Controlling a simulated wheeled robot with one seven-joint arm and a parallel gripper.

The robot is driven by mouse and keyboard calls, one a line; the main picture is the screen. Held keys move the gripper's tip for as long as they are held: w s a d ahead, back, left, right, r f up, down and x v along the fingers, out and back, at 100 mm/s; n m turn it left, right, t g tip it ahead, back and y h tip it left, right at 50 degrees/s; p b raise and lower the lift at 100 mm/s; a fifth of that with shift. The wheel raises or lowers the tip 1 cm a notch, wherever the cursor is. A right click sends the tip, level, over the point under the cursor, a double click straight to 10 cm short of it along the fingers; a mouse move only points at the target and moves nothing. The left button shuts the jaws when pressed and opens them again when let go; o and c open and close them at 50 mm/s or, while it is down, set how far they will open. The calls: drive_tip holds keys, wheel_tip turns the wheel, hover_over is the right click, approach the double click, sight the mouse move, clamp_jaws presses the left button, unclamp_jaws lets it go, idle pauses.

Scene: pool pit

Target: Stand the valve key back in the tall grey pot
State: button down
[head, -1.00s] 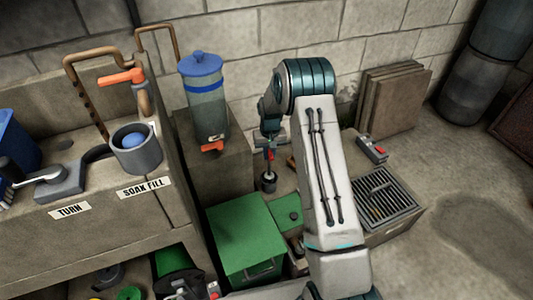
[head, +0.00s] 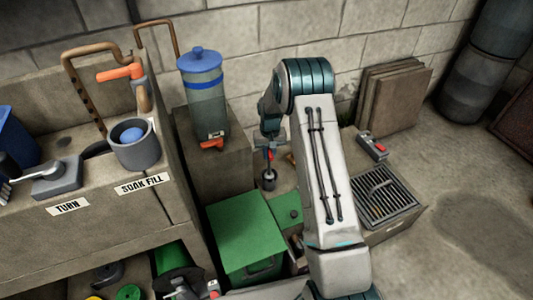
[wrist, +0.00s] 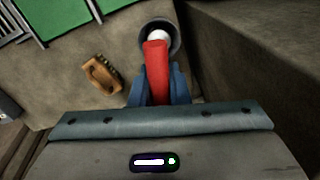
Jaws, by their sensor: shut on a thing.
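My gripper (head: 269,150) is shut on the red valve key (wrist: 157,70), whose red grip lies between the blue fingers in the wrist view. In the head view a small part of the red key (head: 270,155) shows below my gripper. The tall grey pot (head: 269,185) stands on the floor right below it. In the wrist view the pot's round rim (wrist: 145,45) lies beyond the key's far end, with a whitish round shape inside the rim. I cannot tell whether the key's lower end is inside the pot or just above it.
A green-lidded box (head: 245,235) stands in front of the pot. A block with a water dispenser (head: 205,100) rises close to its left. A brown wooden brush (wrist: 103,75) lies near the pot. A grated drain (head: 385,195) and a red-buttoned device (head: 372,146) are to the right.

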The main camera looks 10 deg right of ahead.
drive_tip(key=shift+f+b, duration=0.45)
drive_tip(key=shift+f, duration=0.55)
drive_tip(key=shift+f+b, duration=0.65)
drive_tip(key=shift+f, duration=0.45)
idle(0.4)
drive_tip(key=c, duration=1.3)
unclamp_jaws()
drive_tip(key=shift+r+p, duration=2.65)
drive_tip(key=shift+r, duration=1.45)
drive_tip(key=shift+f, duration=0.1)
